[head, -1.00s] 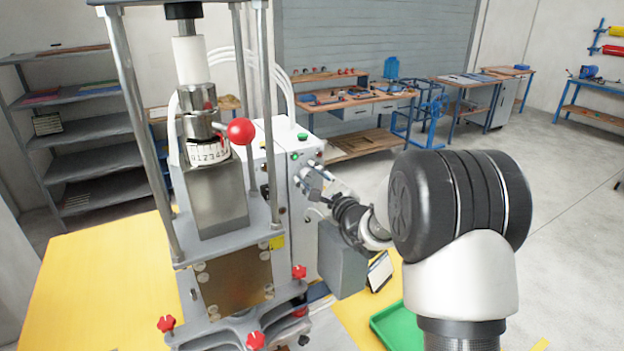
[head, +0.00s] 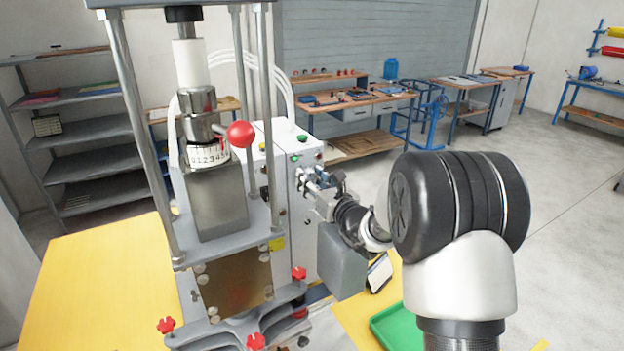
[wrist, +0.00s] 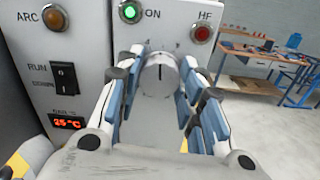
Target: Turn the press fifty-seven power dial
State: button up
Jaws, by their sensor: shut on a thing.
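The power dial (wrist: 160,76) is a round silver-grey knob with a dark pointer line, on the grey front of the press's control cabinet (head: 303,225). In the wrist view the pointer line stands about upright. My gripper (wrist: 162,85) has its blue-padded fingers on either side of the dial, shut on it. In the head view my gripper (head: 318,185) reaches the cabinet's right side, and the dial is hidden there behind the fingers. Printed marks around the dial are mostly covered by the fingers.
Around the dial are a lit green ON lamp (wrist: 130,11), a red HF lamp (wrist: 201,33), an amber ARC lamp (wrist: 55,17), a black RUN switch (wrist: 63,77) and a red 25 °C display (wrist: 67,122). The press column with a red ball handle (head: 241,134) stands left. A green tray (head: 397,328) lies below.

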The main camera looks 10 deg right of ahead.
jog(key=m, duration=0.1)
jog(key=m+p, duration=0.1)
jog(key=m, duration=0.1)
jog(key=shift+r+m, duration=0.2)
jog(key=shift+m, duration=0.1)
jog(key=m+p, duration=0.2)
jog(key=m, duration=0.2)
jog(key=shift+d+m, duration=0.1)
jog(key=shift+m, duration=0.2)
jog(key=m+p, duration=0.2)
jog(key=m, duration=0.2)
jog(key=shift+m, duration=0.3)
jog(key=shift+f+m+p, duration=0.1)
jog(key=shift+m+p, duration=1.1)
jog(key=shift+m, duration=0.7)
jog(key=o, duration=1.1)
jog(key=shift+f, duration=0.15)
jog(key=shift+c, duration=0.2)
